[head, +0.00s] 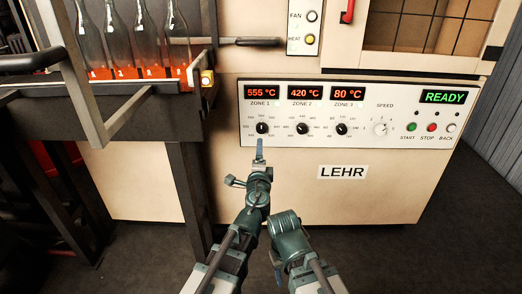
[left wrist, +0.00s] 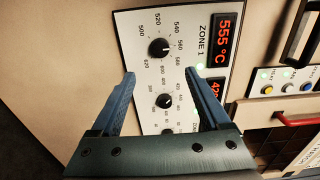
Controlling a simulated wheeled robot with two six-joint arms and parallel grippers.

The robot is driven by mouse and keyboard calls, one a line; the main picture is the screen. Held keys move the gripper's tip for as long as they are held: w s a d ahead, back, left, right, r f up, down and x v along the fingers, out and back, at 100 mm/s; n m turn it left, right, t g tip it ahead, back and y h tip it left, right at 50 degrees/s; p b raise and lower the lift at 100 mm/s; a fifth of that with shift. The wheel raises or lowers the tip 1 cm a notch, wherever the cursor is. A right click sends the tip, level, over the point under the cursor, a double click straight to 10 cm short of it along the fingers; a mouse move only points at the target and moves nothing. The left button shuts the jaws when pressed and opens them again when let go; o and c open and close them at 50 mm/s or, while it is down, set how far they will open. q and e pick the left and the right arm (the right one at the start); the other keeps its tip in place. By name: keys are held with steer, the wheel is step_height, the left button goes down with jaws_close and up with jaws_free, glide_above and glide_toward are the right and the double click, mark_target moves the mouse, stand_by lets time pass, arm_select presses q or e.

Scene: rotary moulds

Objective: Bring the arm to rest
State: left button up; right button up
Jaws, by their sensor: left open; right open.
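My left arm comes up from the bottom of the head view. Its gripper (head: 260,150) is in front of the lehr's control panel (head: 362,150), just below the zone 1 knob (head: 262,128). In the left wrist view, the left gripper (left wrist: 158,73) is open and empty, its two blue fingers apart. The zone 1 knob (left wrist: 160,48) and the zone 2 knob (left wrist: 165,100) show between and beyond them. My right arm (head: 287,232) is folded low at bottom centre, clear of the panel; its jaws are hard to make out.
The displays read 555, 420 and 80 °C, and a green READY sign (head: 443,97) is lit. A dark metal stand with several glass bottles (head: 145,40) is at left. A red handle (head: 347,12) is above the panel. Floor at right (head: 475,230) is clear.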

arm_select(q)
steer(key=s+a+f+n+g+y, duration=0.35)
steer(key=a+f+n, duration=0.2)
steer(key=a, duration=0.25)
steer(key=s+a+f+n+g+y, duration=0.2)
steer(key=a+f+n+g+y, duration=0.25)
steer(key=a, duration=0.45)
steer(key=s+d+f+n+g+h, duration=0.1)
steer(key=s+f+n+g+h, duration=0.4)
steer(key=s, duration=0.3)
steer(key=s+d+f+n+g+h, duration=0.2)
steer(key=s+f+n+g+h, duration=0.15)
steer(key=s+f, duration=0.45)
steer(key=s+d+r+m+g+y+p, duration=0.1)
steer(key=s+d+r+m+p, duration=0.1)
steer(key=s+d, duration=0.3)
steer(key=s+d+r+m+g+y+p, duration=0.1)
steer(key=s+d+r+m+p, duration=0.15)
steer(key=d, duration=0.35)
step_height(320, 180, up, 37)
steer(key=p, duration=3.6)
steer(key=shift+w+h, duration=0.25)
steer(key=shift+h, duration=0.1)
